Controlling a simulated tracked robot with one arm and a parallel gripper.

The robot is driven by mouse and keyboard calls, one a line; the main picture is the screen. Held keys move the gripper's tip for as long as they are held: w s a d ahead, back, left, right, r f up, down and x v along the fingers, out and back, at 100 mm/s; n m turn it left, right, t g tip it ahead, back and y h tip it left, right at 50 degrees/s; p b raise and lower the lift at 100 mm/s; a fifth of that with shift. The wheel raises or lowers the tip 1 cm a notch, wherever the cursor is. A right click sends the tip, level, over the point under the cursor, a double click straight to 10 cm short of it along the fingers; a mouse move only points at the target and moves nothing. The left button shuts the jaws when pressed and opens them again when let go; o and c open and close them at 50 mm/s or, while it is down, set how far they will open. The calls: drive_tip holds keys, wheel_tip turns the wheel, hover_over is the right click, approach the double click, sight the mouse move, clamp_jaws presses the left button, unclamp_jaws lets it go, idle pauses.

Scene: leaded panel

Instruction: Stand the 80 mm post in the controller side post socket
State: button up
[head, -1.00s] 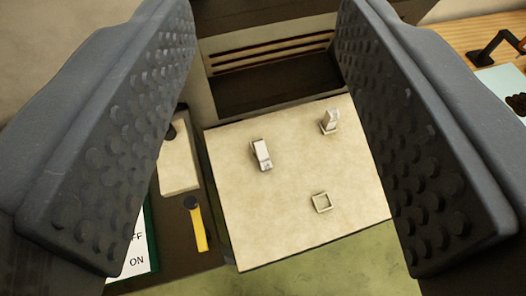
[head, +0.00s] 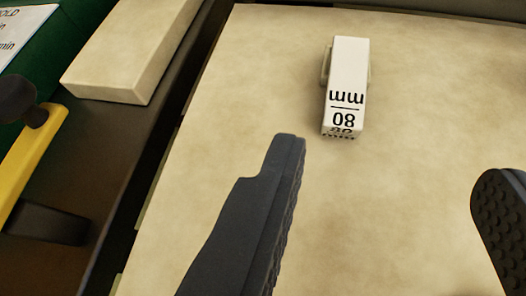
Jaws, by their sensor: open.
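A white block-shaped post (head: 346,75) marked "80 mm" is on the pale board, above the middle of the view. Its lettering appears upside down, and a second marking shows on its near end. The post is nearer the left finger and not between the fingertips. No empty socket shows now.
The pale board (head: 230,130) is bare around the post. Left of it, across a dark gap, are a cream block (head: 135,50), a yellow bar (head: 30,150) with a black knob (head: 17,98), and a green-edged card (head: 25,25) at the top left corner.

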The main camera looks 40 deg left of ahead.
drive_tip(key=f, duration=0.1)
drive_tip(key=b, duration=0.1)
approach(348, 81)
drive_tip(key=x, duration=0.3)
drive_tip(key=shift+w+a+f, duration=0.1)
drive_tip(key=shift+w+f, duration=0.05)
drive_tip(key=shift+w, duration=0.25)
drive_tip(key=shift+b+x, duration=0.6)
drive_tip(key=shift+x, duration=2.05)
drive_tip(key=shift+s, duration=0.1)
clamp_jaws()
